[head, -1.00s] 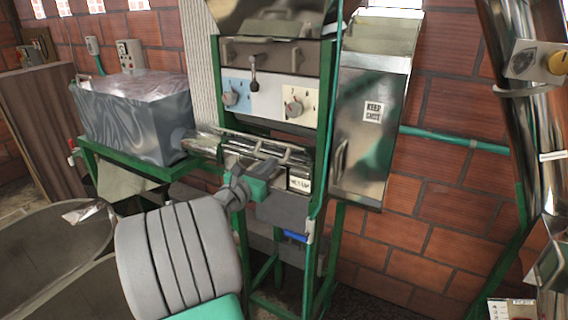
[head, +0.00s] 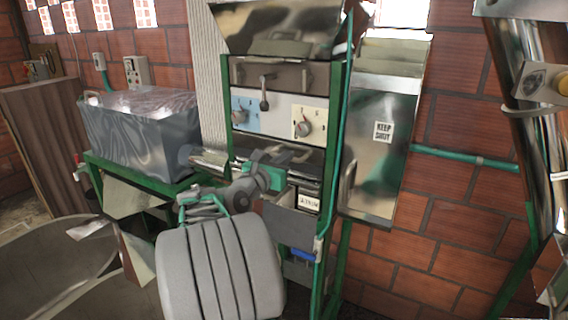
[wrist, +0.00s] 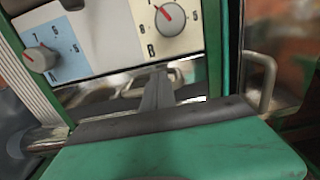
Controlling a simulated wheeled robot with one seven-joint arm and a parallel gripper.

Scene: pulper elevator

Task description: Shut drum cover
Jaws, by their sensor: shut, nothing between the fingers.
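A shiny metal piece with a bar handle (head: 288,153) sits in the machine below the knob panel. It may be the drum cover, but I cannot tell for sure or see how far it stands open. It also shows behind my fingers in the wrist view (wrist: 125,85). My gripper (head: 276,178) is in front of the machine at that height and hides part of it. In the wrist view my gripper's fingers (wrist: 157,88) are together and empty, pointing toward the gap below the knobs. I cannot tell whether they touch the metal.
The knob panel (head: 275,115) is just above my gripper. A metal door marked KEEP SHUT (head: 385,150) is to the right. A grey tank (head: 140,130) stands left on a green frame. A labelled grey box (head: 290,220) is below my gripper.

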